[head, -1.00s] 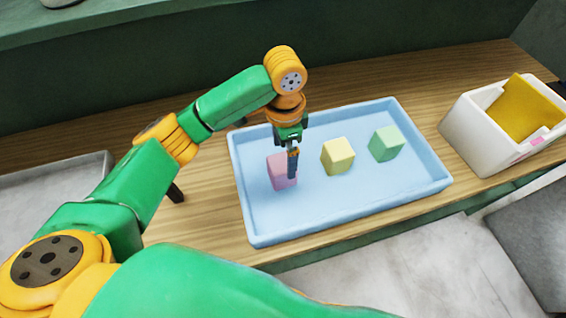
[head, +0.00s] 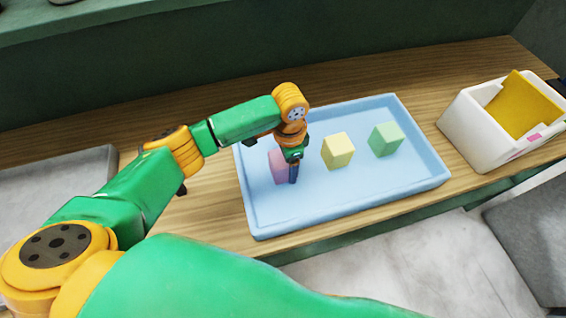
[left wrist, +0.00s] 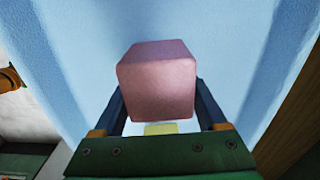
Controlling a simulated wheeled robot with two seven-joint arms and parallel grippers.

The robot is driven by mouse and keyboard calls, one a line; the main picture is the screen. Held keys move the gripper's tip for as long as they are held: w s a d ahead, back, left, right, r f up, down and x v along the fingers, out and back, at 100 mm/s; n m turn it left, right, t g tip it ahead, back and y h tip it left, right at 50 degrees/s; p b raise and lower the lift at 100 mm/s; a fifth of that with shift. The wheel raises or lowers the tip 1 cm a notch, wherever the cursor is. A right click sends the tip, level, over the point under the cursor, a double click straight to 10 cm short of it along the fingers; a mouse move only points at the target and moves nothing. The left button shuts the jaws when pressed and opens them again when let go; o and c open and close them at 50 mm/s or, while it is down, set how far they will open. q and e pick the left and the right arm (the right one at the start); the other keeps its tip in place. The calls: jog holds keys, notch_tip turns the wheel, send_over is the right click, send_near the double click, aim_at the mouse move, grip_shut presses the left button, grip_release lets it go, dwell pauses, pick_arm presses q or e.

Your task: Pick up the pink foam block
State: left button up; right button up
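The pink foam block (head: 278,165) sits in the left part of the blue tray (head: 330,205), partly hidden by my left gripper. My left gripper (head: 293,172) points down at the block, low over the tray. In the left wrist view the pink block (left wrist: 158,85) lies between the two dark fingers of the left gripper (left wrist: 159,92), one on each side. A narrow gap seems to show beside the block, so the fingers look open around it.
A yellow block (head: 338,151) and a green block (head: 385,139) stand in the tray to the right of the pink one. A white bin (head: 480,133) with a mustard-coloured piece stands at the right on the wooden table (head: 215,205). The front half of the tray is clear.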

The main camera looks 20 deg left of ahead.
pick_arm(q)
jog(key=shift+c, duration=0.4)
jog(key=shift+r, duration=0.3)
jog(key=r, duration=0.3)
jog(key=shift+w+d, duration=0.1)
jog(key=shift+d, duration=0.1)
jog(key=d+r+b, duration=0.3)
jog(key=d+r, duration=0.6)
jog(key=d, duration=0.4)
jog(key=shift+d+r, duration=0.25)
jog(key=shift+d, duration=0.05)
jog(key=shift+w, duration=0.15)
